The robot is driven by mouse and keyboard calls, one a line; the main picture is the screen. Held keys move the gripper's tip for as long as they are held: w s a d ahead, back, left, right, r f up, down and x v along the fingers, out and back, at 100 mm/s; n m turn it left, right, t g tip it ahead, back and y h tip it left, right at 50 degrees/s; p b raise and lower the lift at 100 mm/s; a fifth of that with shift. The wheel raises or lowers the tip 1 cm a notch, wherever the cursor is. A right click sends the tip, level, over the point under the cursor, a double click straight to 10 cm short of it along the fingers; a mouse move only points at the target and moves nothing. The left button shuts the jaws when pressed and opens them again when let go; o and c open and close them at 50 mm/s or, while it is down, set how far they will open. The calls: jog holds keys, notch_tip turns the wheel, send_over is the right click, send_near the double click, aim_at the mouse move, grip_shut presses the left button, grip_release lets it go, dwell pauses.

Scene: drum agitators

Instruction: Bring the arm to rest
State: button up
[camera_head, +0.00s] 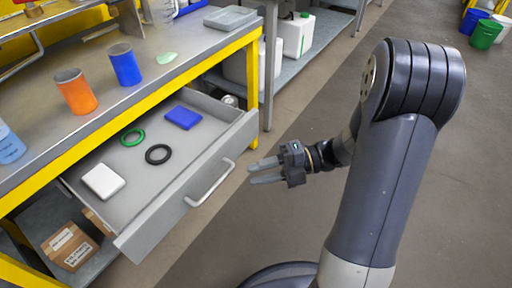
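My gripper (251,174) is held out to the left from my arm (385,190), over the floor. Its two grey fingers are apart, with nothing seen between them. The fingertips are to the right of the handle (209,184) of an open grey drawer (185,205), with a gap in the picture between them. My arm stands bent at the right, with its large dark joint high in view.
The pulled-out drawer holds a blue block (183,118), a green ring (132,137), a black ring (158,154) and a white block (103,181). Orange (76,92) and blue (124,65) cups stand on the workbench (185,45). The floor (300,225) around my gripper is clear.

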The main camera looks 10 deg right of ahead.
aim_at(216, 184)
jog(key=a, duration=0.3)
jog(key=a+f+b, duration=0.1)
jog(key=a, duration=0.3)
jog(key=s+a+b, duration=0.1)
jog(key=a, duration=0.2)
jog(key=shift+a+f, duration=0.15)
jog(key=shift+f, duration=0.1)
jog(key=shift+w+a, duration=0.1)
jog(key=shift+a, duration=0.2)
